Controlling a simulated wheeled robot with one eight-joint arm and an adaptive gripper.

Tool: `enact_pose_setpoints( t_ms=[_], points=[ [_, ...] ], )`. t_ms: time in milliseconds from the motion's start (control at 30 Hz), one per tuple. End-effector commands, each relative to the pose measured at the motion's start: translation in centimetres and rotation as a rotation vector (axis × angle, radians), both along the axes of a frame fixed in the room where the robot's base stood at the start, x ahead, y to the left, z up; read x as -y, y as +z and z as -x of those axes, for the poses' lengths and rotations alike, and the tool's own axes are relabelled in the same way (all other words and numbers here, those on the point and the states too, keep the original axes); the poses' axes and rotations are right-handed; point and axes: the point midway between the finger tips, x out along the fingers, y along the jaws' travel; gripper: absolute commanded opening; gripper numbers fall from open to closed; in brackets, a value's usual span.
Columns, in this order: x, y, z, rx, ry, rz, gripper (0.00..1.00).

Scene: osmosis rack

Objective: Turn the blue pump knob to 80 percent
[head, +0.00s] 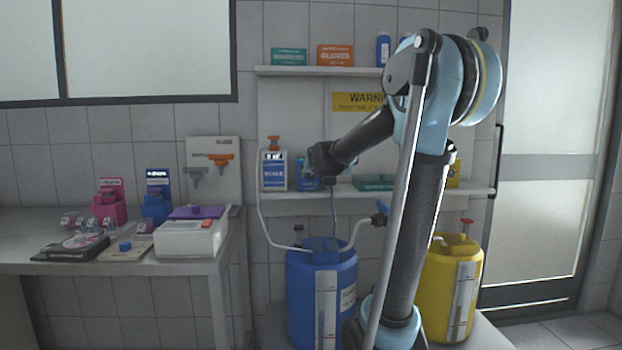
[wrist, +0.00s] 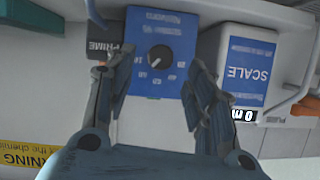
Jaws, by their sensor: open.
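The pump's blue panel (wrist: 180,25) faces the wrist camera, upside down in that view. Its round black knob (wrist: 160,56) has a white pointer mark toward the lower left, among small white numbers too blurred to read surely. My gripper (wrist: 158,68) is open, with one finger on each side of the panel's dial; nothing is between them but the view of the knob, and I cannot tell whether they touch it. In the head view my gripper (head: 326,165) is in front of the blue panel (head: 304,176) on the wall shelf, hiding much of it and the knob.
A white scale unit (head: 274,170) stands just left of the panel, also in the wrist view (wrist: 248,65). A PRIME label (wrist: 103,50) is beside the panel. The shelf (head: 345,191) runs below. A blue barrel (head: 308,295) and a yellow barrel (head: 440,270) stand underneath.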

Motion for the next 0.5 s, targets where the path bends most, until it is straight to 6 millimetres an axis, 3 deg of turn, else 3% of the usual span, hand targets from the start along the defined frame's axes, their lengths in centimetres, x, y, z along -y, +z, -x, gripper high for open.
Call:
enact_pose_setpoints(
  t_ms=[500],
  points=[
    [0.3,2.2,5.6,-0.001,0.0,0.001,0.49]
  ],
)
